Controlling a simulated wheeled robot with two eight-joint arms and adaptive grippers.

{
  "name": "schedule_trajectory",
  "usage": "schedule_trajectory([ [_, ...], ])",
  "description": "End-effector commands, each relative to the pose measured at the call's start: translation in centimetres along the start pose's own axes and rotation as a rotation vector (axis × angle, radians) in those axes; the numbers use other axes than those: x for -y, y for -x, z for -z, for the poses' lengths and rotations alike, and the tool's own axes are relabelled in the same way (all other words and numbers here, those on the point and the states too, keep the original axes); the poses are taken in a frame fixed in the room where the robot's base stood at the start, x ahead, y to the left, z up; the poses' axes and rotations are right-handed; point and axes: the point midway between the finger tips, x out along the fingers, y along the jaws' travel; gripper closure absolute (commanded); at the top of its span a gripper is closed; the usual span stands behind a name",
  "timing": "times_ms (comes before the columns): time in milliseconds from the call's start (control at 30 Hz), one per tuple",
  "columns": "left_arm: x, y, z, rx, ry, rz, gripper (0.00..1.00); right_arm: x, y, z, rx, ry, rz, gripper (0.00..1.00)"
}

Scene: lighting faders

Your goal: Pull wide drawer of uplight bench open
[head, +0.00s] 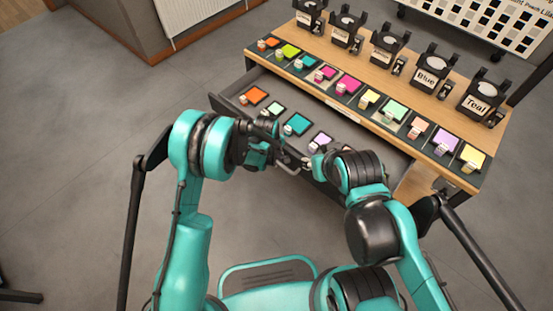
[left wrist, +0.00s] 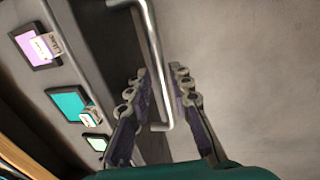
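The wide drawer (head: 230,103) of the wooden-topped bench (head: 345,58) stands out from the bench front, with colour swatches inside. Its metal bar handle (left wrist: 154,60) shows in the left wrist view. My left gripper (head: 282,156) is at the drawer front by the handle. In the left wrist view its two fingers (left wrist: 160,88) are apart, one on each side of the handle's end, with gaps showing. My right gripper (head: 322,163) is close by at the drawer front, largely hidden behind its own wrist; its fingers cannot be made out.
Several black lamp holders with labels, such as Blue (head: 431,71) and Teal (head: 481,98), stand along the bench top. Swatches with small blocks line its front edge. A white swatch board (head: 490,22) is at the back right. Open grey floor lies to the left.

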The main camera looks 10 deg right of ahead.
Motion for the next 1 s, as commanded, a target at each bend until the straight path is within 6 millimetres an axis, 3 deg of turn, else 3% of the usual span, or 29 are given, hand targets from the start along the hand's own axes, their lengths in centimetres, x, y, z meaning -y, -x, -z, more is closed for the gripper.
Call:
schedule_trajectory([
  [167, 0.0, 1.7, 0.0, 0.000, 0.000, 0.000, 0.80, 0.0, 0.0, 0.0, 0.000, 0.000, 0.000, 0.64],
  [600, 0.0, 10.5, 0.0, 0.000, 0.000, 0.000, 0.80, 0.0, 0.0, 0.0, 0.000, 0.000, 0.000, 0.64],
  [800, 0.0, 11.9, 0.0, 0.000, 0.000, 0.000, 0.80, 0.0, 0.0, 0.0, 0.000, 0.000, 0.000, 0.64],
  [1000, 0.0, 12.0, 0.0, 0.000, 0.000, 0.000, 0.80, 0.0, 0.0, 0.0, 0.000, 0.000, 0.000, 0.64],
])
